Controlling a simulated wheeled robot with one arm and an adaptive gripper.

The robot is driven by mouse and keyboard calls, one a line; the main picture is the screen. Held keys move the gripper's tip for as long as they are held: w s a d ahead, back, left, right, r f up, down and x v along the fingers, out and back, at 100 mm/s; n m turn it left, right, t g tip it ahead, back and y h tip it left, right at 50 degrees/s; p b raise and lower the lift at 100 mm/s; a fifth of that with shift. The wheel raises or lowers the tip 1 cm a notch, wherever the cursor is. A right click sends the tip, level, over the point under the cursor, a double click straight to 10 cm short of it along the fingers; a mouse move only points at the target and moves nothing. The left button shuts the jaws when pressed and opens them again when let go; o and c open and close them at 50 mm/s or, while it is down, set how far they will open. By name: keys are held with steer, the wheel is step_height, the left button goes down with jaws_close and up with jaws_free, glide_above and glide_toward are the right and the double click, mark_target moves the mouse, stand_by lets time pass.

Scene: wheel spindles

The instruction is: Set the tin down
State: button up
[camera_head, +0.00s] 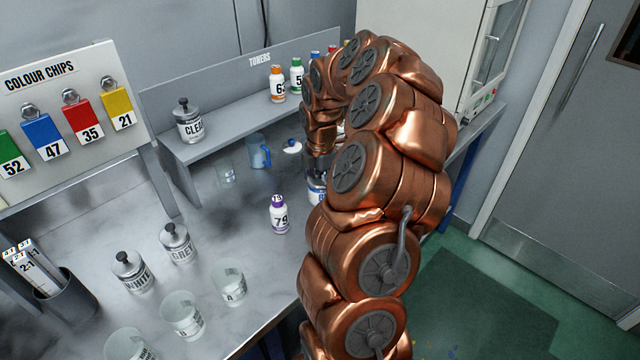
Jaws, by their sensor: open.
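A tin (316,188) with a blue-lettered label stands on the grey bench below the end of my arm. Its right side is hidden behind my copper arm links, and its label is only partly readable. My gripper (318,160) is at the end of the down-turned wrist, just above the tin and close to its top. The fingers are mostly hidden, and I cannot tell whether they touch the tin. The gripper is open.
A purple-capped bottle (279,214) stands left of the tin. Grey (176,243) and white (131,271) tins and several beakers stand front left. A raised shelf (215,126) runs behind.

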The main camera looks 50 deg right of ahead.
steer(key=shift+r, duration=0.1)
step_height(320, 180, up, 12)
steer(key=b, duration=0.3)
steer(key=shift+a+r, duration=0.1)
steer(key=shift+a, duration=0.25)
steer(key=s+a+r+m, duration=0.1)
steer(key=s+a+m, duration=0.1)
steer(key=a, duration=0.8)
steer(key=s+a+m, duration=0.2)
steer(key=a, duration=0.8)
steer(key=s+a+f+m+g, duration=0.1)
steer(key=s+a+f+m, duration=0.2)
steer(key=s+a+m, duration=0.3)
steer(key=s+a+f+m+g, duration=0.1)
steer(key=s+a+f+m, duration=0.3)
steer(key=s, duration=0.9)
steer(key=shift+s+a+m, duration=0.35)
steer(key=shift+a+m, duration=0.55)
steer(key=shift+m, duration=0.1)
